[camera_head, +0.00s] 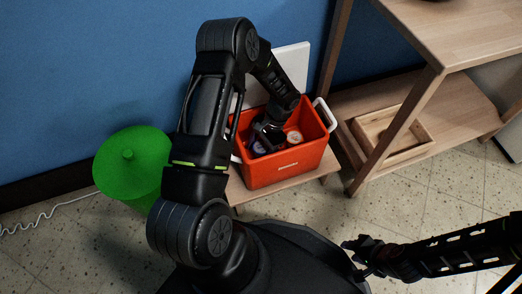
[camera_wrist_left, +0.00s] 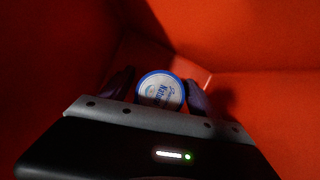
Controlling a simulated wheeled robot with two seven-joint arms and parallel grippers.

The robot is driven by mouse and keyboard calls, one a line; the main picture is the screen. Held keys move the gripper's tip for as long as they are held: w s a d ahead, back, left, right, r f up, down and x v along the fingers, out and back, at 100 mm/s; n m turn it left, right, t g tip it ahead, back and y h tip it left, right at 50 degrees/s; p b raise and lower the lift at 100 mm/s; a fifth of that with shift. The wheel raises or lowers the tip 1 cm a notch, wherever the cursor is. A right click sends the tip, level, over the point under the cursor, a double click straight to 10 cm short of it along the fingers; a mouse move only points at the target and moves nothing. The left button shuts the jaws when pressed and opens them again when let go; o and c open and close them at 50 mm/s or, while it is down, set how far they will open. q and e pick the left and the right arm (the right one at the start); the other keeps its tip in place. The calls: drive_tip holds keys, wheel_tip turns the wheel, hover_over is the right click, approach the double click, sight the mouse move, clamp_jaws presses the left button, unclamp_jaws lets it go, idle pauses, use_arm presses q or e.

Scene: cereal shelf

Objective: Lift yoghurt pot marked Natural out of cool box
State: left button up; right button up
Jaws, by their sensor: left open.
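The yoghurt pot marked Natural (camera_wrist_left: 160,92) shows its round white lid with a blue rim and blue lettering in the left wrist view. It stands low in the orange-red cool box (camera_head: 290,168). My left gripper (camera_head: 267,139) reaches down into the box. In the left wrist view its open fingers (camera_wrist_left: 158,86) are on either side of the pot's lid; whether they touch it I cannot tell. In the head view part of a pale lid (camera_head: 259,147) shows by the gripper, mostly hidden. My right gripper (camera_head: 356,246) is outside the box, at lower right; its opening is unclear.
Another pot lid (camera_head: 294,137) shows in the box, right of my left gripper. The box has a white handle (camera_head: 325,114) and its white lid (camera_head: 291,66) stands behind. A green bin (camera_head: 129,162) is at left. A wooden shelf (camera_head: 455,90) with a tray (camera_head: 410,146) is at right.

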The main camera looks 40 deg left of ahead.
sight(259, 148)
use_arm(q)
drive_tip(key=shift+c, duration=0.2)
drive_tip(key=c, duration=1.4)
